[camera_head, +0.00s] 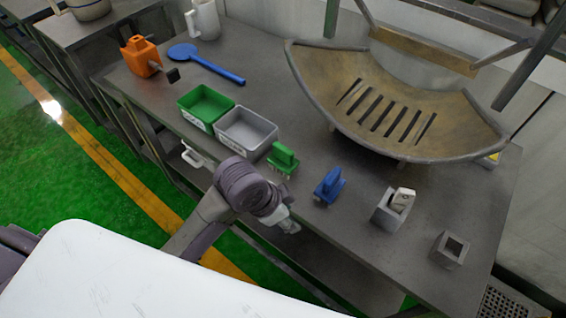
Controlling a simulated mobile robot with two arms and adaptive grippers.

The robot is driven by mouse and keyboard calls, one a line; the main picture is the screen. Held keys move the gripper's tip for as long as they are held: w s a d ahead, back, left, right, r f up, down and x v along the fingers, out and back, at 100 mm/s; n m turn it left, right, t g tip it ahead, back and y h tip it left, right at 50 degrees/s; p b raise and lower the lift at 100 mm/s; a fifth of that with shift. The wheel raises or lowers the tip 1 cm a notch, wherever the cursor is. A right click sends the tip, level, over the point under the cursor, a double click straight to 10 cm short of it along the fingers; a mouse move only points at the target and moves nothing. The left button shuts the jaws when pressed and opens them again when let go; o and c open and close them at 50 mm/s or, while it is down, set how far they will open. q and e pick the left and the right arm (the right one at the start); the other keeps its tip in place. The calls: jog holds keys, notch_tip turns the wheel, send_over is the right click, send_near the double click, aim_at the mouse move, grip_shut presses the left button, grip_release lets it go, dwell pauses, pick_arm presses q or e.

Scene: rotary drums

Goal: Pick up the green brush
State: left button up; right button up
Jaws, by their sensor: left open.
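The green brush (283,158) stands on the metal table (350,232), just right of the grey bin. My left gripper (290,226) is at the table's front edge, below and in front of the green brush in the picture, apart from it. It is open, and I see nothing held in it. A blue brush (329,186) stands to the right of the green one. My right gripper is out of view.
A green bin (206,104) and a grey bin (246,130) stand left of the brush. A large curved slotted trough (390,105) is behind. Grey metal holders (449,250) stand at right. A blue paddle (205,62) and an orange tool (141,56) lie at far left.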

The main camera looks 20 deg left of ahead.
aim_at(283, 148)
pick_arm(q)
jog(key=w+r+m, duration=0.1)
jog(key=w+m, duration=0.1)
jog(key=w+d+r+m+g, duration=0.1)
jog(key=w+r+m, duration=0.3)
jog(key=w, duration=0.1)
jog(key=shift+d+y, duration=0.3)
jog(key=shift+d, duration=0.1)
jog(key=w+a+r+m+g+y, duration=0.25)
jog(key=w+a+r+m, duration=0.4)
jog(key=r, duration=0.55)
jog(key=shift+n+t+y, duration=0.25)
jog(key=shift+n+y, duration=0.1)
jog(key=f, duration=0.5)
jog(key=a+f, duration=0.1)
jog(key=f, duration=0.2)
jog(key=shift+w+f+p, duration=0.3)
jog(key=shift+w+p, duration=0.05)
jog(key=shift+p, duration=0.05)
jog(key=shift+w+f+p, duration=0.15)
jog(key=shift+f+p, duration=0.55)
jog(key=shift+f, duration=2)
grip_shut()
